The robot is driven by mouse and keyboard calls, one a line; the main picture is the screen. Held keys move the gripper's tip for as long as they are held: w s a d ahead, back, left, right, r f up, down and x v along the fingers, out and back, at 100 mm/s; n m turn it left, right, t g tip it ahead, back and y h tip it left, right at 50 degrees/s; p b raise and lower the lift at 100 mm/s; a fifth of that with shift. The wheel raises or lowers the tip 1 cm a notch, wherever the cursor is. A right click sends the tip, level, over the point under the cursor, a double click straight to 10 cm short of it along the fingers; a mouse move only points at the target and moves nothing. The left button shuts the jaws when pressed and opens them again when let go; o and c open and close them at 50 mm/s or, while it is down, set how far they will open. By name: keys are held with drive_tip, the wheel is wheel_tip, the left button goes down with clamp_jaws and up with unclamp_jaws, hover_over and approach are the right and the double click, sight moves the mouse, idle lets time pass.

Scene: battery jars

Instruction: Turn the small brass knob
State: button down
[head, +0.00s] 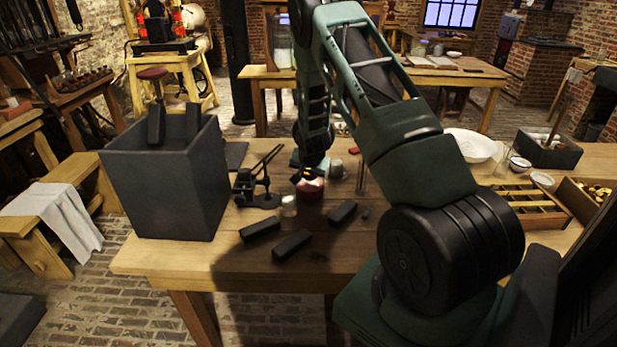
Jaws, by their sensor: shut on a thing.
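My gripper (308,174) points down over the middle of the wooden table, at the end of my dark green arm. It is small in the view and partly in shadow. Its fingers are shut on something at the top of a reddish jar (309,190). A small brass-orange spot (296,178) shows at the fingertips and appears to be the brass knob. The fingers hide most of it, so its turn cannot be made out.
A big dark grey box (165,188) stands on the left of the table. A black lever stand (257,186) and a small glass jar (289,205) are close left of the gripper. Several black blocks (291,244) lie in front. A white bowl (470,145) and wooden rack (528,205) are right.

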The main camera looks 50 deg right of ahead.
drive_tip(key=g, duration=0.1)
drive_tip(key=n+g+h, duration=0.1)
drive_tip(key=g, duration=0.1)
drive_tip(key=shift+w+a+b, duration=0.2)
drive_tip(key=shift+w+b, duration=0.2)
drive_tip(key=shift+w+f+n+g+h+b, duration=0.15)
drive_tip(key=shift+n+g+h+b, duration=0.3)
drive_tip(key=shift+g+h, duration=0.5)
drive_tip(key=shift+w+n+g+h+b, duration=0.1)
drive_tip(key=shift+n+g+h+b, duration=0.25)
drive_tip(key=shift+g+h+b, duration=0.75)
drive_tip(key=shift+g, duration=0.45)
drive_tip(key=c, duration=1.6)
unclamp_jaws()
drive_tip(key=b+v, duration=0.3)
drive_tip(key=v, duration=1.4)
drive_tip(key=shift+w+r, duration=0.1)
drive_tip(key=shift+r, duration=0.15)
